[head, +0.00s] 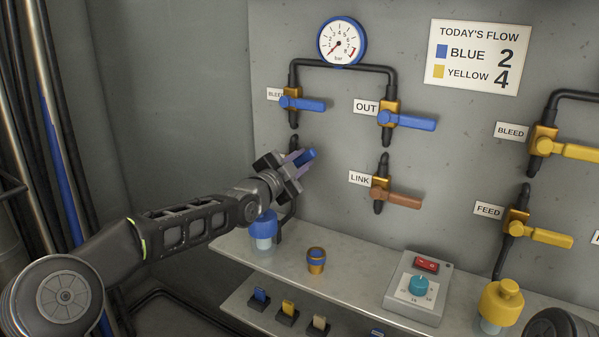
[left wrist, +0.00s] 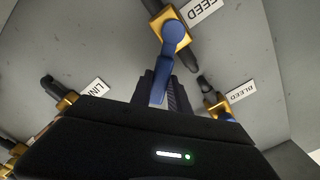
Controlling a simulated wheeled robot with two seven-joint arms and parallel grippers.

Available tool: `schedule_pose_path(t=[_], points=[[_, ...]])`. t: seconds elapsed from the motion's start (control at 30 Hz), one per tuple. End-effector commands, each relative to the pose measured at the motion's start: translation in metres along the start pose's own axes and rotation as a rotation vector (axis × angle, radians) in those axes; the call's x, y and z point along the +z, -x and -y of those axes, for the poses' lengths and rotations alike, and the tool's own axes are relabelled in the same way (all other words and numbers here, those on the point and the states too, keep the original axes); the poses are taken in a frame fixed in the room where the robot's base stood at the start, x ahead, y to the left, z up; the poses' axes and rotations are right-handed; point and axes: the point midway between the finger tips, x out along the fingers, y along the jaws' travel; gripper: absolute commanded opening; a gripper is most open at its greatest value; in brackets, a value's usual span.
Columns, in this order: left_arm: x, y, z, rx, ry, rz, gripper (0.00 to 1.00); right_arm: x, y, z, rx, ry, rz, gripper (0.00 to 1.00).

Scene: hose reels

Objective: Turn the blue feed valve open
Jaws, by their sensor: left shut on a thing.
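The blue feed valve shows in the left wrist view, with a gold body (left wrist: 176,38) on a dark pipe and a FEED label (left wrist: 205,9) beside it. Its blue lever (left wrist: 168,62) runs from the round pivot down between my fingers. My left gripper (left wrist: 162,95) is shut on this lever. In the head view my left gripper (head: 300,163) is at the wall panel, left of the LINK valve. A bit of the blue lever (head: 307,158) shows there, slanting up to the right. The gripper and wrist hide the valve body and label. My right gripper is not in view.
The blue bleed lever (head: 304,103) is close above my left gripper. The blue out lever (head: 408,121) and brown link lever (head: 400,197) are to the right.

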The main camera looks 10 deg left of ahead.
Motion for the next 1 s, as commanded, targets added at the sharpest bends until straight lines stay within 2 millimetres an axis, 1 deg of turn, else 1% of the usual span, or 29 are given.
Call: schedule_pose_path(t=[0.03, 0.2, 0.6, 0.8, 1.0], points=[[0.001, 0.0, 0.005, -0.002, 0.046, 0.003, 0.0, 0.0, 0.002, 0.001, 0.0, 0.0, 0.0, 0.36], [0.003, 0.0, 0.017, -0.002, 0.207, 0.003, 0.0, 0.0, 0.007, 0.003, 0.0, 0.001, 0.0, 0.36], [0.013, 0.0, 0.04, -0.004, 0.584, 0.002, 0.0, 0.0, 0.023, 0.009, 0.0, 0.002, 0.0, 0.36], [0.019, 0.0, 0.048, -0.004, 0.736, 0.001, 0.0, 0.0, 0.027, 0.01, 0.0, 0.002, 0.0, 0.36], [0.024, 0.0, 0.052, -0.003, 0.832, 0.001, 0.0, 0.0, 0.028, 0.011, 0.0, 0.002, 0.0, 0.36]])
